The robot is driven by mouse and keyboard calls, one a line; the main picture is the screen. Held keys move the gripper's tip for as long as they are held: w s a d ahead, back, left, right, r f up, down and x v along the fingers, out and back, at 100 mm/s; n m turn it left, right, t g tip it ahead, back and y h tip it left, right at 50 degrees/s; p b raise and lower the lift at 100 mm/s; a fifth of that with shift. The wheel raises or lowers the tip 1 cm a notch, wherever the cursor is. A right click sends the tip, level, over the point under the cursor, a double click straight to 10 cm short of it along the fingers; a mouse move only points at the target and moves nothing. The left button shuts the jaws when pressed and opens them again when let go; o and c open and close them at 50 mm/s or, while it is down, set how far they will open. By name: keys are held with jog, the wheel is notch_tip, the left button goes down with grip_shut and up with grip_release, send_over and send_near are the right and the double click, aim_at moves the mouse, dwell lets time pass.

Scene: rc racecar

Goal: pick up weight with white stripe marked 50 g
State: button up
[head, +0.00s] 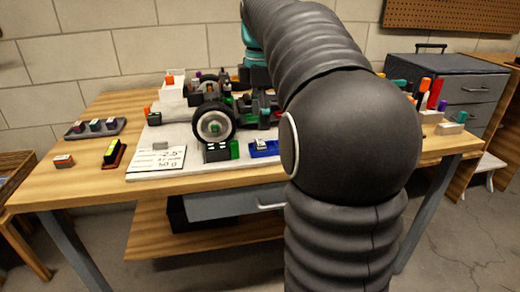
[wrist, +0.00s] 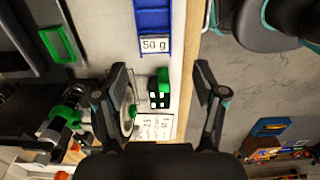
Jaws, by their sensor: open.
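My gripper (wrist: 162,85) is open and empty in the wrist view, its two dark fingers wide apart. Below and between them is a black block with white squares and a green end (wrist: 158,92); it also shows in the head view (head: 217,152). A blue holder (wrist: 153,17) lies beyond it, with a white "50 g" label (wrist: 154,45) on its near end. In the head view the blue holder (head: 263,149) is partly hidden by my arm. I cannot make out for sure a weight with a white stripe. My gripper's fingertips are not clear in the head view.
A toy race car (head: 213,124) stands on a white board behind the blocks. A note card (head: 157,160) reads "50 g". A dark rack (head: 95,128) of small blocks, a loose block (head: 63,161) and a yellow-topped device (head: 112,152) are at left. Pens stand at right.

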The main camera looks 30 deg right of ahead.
aim_at(260, 142)
jog(key=shift+w+d+f+b, duration=0.1)
jog(key=shift+w+f+b, duration=0.1)
jog(key=shift+f, duration=1.5)
jog(key=shift+w+d+f+b, duration=0.1)
jog(key=shift+w+f+b, duration=0.1)
jog(key=shift+f, duration=1.5)
jog(key=shift+s, duration=0.1)
jog(key=c, duration=1.2)
